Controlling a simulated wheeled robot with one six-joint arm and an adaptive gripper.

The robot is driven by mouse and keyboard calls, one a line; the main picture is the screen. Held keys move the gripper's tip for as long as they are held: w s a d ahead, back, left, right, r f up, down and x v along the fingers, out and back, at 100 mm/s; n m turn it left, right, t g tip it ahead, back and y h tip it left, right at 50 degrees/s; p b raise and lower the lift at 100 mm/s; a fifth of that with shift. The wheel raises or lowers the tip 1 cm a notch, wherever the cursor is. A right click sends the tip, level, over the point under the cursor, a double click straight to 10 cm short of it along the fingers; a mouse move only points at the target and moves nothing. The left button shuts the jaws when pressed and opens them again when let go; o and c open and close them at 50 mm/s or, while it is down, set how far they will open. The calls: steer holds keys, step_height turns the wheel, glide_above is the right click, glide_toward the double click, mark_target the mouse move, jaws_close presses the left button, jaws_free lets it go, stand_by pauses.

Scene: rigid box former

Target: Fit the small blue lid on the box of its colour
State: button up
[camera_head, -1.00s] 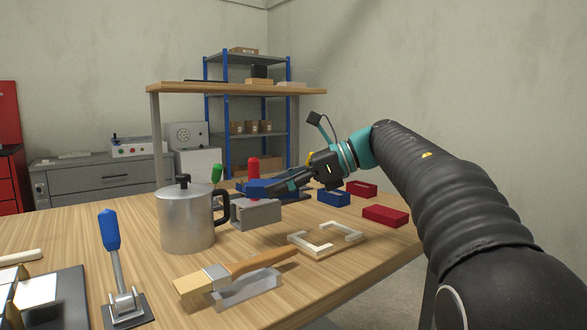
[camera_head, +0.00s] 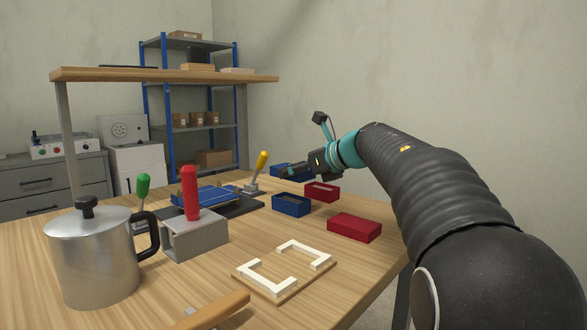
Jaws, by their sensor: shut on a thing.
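My gripper (camera_head: 286,173) is shut on the small blue lid (camera_head: 277,170) and holds it above the table. The fingers hide part of the lid. The open blue box (camera_head: 291,206) stands on the table below the gripper in the picture, with its open side up. The lid appears apart from the box, higher in the picture and beyond its far edge. I cannot tell how far above the table the lid is.
Close by are an open red box (camera_head: 321,191) and a red block-like piece (camera_head: 354,227).

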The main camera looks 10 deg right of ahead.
mark_target(295, 198)
steer(key=shift+a+f+b, duration=0.15)
steer(key=shift+f+b, duration=0.65)
steer(key=shift+a+f+b, duration=0.15)
steer(key=shift+f+b, duration=0.6)
steer(key=shift+f, duration=0.05)
steer(key=shift+f+b, duration=0.3)
steer(key=shift+f, duration=0.25)
steer(key=shift+s+d+f+b, duration=0.1)
steer(key=shift+f+b, duration=0.9)
steer(key=shift+f, duration=0.55)
stand_by(1.1)
steer(key=o, duration=1)
steer(key=shift+o, duration=0.2)
